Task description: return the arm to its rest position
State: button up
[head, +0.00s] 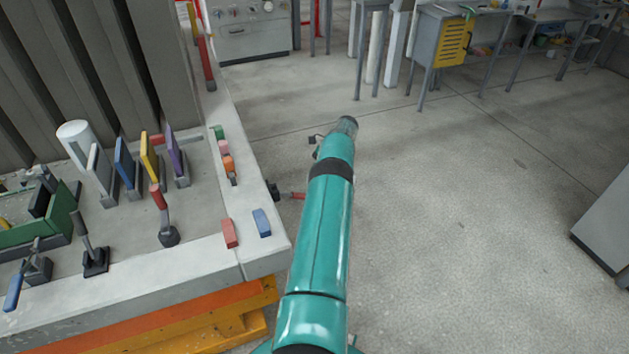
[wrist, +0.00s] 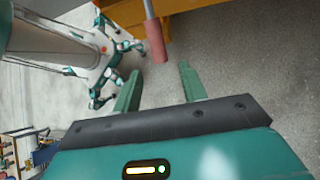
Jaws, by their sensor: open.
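My arm (head: 325,220) is teal and stretches forward over the open floor, to the right of the concrete bench. Its far end sits near the upper middle of the head view, and the gripper's fingers cannot be made out there. In the wrist view my gripper (wrist: 159,72) shows two green fingers spread apart, with only grey floor between them. It holds nothing. A red-handled lever (wrist: 155,40) hangs in from the top of the wrist view, just beyond the fingers and apart from them.
The concrete bench (head: 190,270) at left carries several upright coloured panels, clamps and small blocks. A red-handled clamp (head: 290,195) juts from its right edge, close to my arm. Floor to the right is clear up to a grey cabinet (head: 607,225).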

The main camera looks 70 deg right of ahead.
dwell(0.5)
jog(key=w+a+r+n+g+h, duration=0.1)
jog(key=w+a+r+n, duration=0.3)
jog(key=w+a+r, duration=0.65)
jog(key=w+a+r+n+g+h, duration=0.15)
jog(key=w+a+r+n, duration=0.3)
jog(key=w+r, duration=0.6)
jog(key=a+r+n+h, duration=0.2)
jog(key=a+r+n, duration=0.1)
jog(key=a+r, duration=0.8)
jog(key=s+a+r+n+h, duration=0.1)
jog(key=s+a+r+n, duration=0.1)
jog(key=a, duration=0.6)
jog(key=s+a+r+n+t, duration=0.1)
jog(key=s+a+r+n, duration=0.15)
jog(key=a, duration=0.45)
jog(key=s+a+r+n+h, duration=0.1)
jog(key=a+r+n, duration=0.1)
jog(key=a, duration=0.6)
jog(key=s+a+f+n+t, duration=0.3)
jog(key=s+a+n, duration=0.5)
jog(key=s+a, duration=0.5)
jog(key=shift+s+a+f+n, duration=0.2)
jog(key=shift+a+f+n, duration=0.05)
jog(key=shift+f+n, duration=0.1)
